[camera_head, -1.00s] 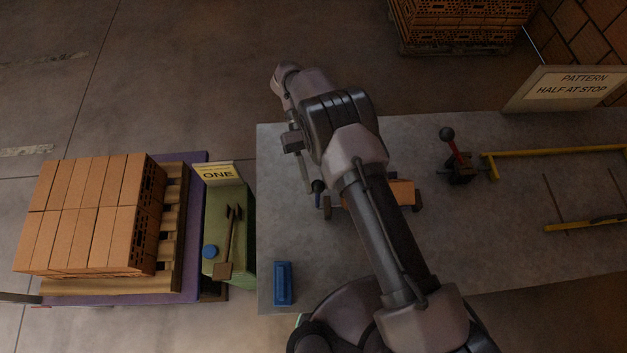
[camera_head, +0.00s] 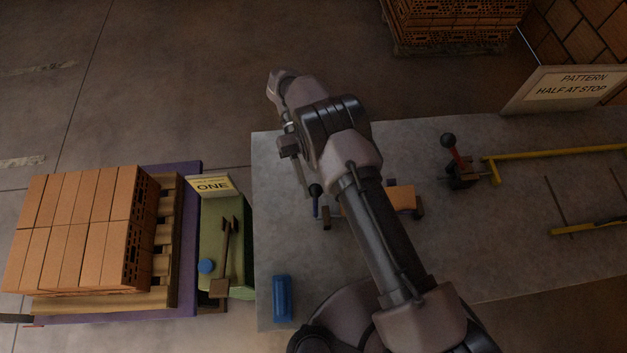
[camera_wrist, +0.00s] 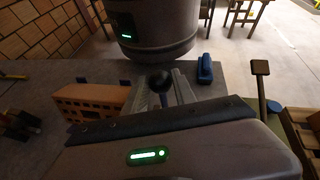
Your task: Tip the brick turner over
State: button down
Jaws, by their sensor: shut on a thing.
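The brick turner (camera_head: 326,218) stands on the grey table, partly hidden behind my arm in the head view. An orange brick (camera_head: 403,198) lies in it. The turner's handle ends in a dark ball knob (camera_head: 316,188) at its left. In the wrist view, the knob (camera_wrist: 160,80) sits between the fingers of my gripper (camera_wrist: 165,90). My gripper (camera_head: 304,180) is shut on the handle. The brick (camera_wrist: 92,104) shows beside the fingers at the left, with its holes visible.
A blue object (camera_head: 282,298) lies near the table's (camera_head: 350,260) left front corner. A red lever (camera_head: 456,160) and yellow rails (camera_head: 555,152) stand to the right. A green box (camera_head: 238,280) and a pallet of bricks (camera_head: 80,225) stand left of the table.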

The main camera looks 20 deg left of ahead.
jog(key=c, duration=1)
grip_release()
jog(key=shift+c, duration=0.2)
notch_tip(320, 180, up, 4)
jog(key=shift+s+d+p, duration=0.15)
jog(key=shift+p, duration=0.6)
jog(key=s+d, duration=1.1)
jog(key=shift+r+p, duration=0.4)
jog(key=shift+r, duration=0.05)
jog(key=shift+s, duration=0.1)
jog(key=shift+c, duration=0.2)
